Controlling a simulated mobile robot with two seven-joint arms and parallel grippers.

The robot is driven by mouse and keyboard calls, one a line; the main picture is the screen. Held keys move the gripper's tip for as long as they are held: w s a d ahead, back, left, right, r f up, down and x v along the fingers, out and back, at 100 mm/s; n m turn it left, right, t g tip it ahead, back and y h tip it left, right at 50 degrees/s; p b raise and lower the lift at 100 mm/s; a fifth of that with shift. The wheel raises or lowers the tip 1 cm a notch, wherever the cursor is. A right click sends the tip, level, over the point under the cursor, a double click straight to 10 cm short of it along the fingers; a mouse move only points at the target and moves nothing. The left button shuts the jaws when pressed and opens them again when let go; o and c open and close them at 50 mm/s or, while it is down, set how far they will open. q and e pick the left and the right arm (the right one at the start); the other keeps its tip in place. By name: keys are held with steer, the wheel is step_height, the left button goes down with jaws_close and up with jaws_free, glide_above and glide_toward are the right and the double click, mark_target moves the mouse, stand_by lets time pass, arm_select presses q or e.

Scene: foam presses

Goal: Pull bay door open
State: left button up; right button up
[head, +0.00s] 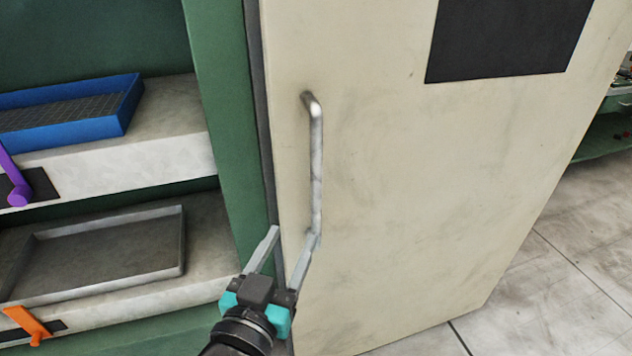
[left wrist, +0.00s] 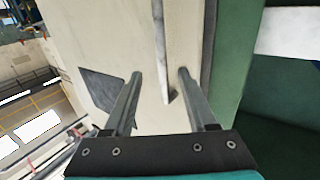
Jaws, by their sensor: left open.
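The bay door (head: 420,170) is a cream panel with a black rectangle, seen in the head view right of a green frame. A grey metal bar handle (head: 316,165) stands upright near the door's left edge. My left gripper (head: 292,240) is open at the lower end of the handle. In the left wrist view, the handle (left wrist: 160,50) shows between the two fingers (left wrist: 158,75), apart from both. The door also fills the middle of that view (left wrist: 110,40). My right gripper is in neither view.
Left of the green frame (head: 222,130) are two pale shelves. The upper holds a blue tray (head: 125,115) and a purple lever (head: 18,190); the lower holds a grey tray (head: 184,240) and an orange lever (head: 27,322). Tiled floor (head: 560,270) is clear at right.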

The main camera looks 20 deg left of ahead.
mark_target(315, 183)
arm_select(q)
steer(key=w, duration=1)
steer(key=w+r, duration=0.1)
steer(key=w, duration=0.4)
steer(key=shift+a, duration=0.1)
jaws_close()
stand_by(0.4)
stand_by(1.0)
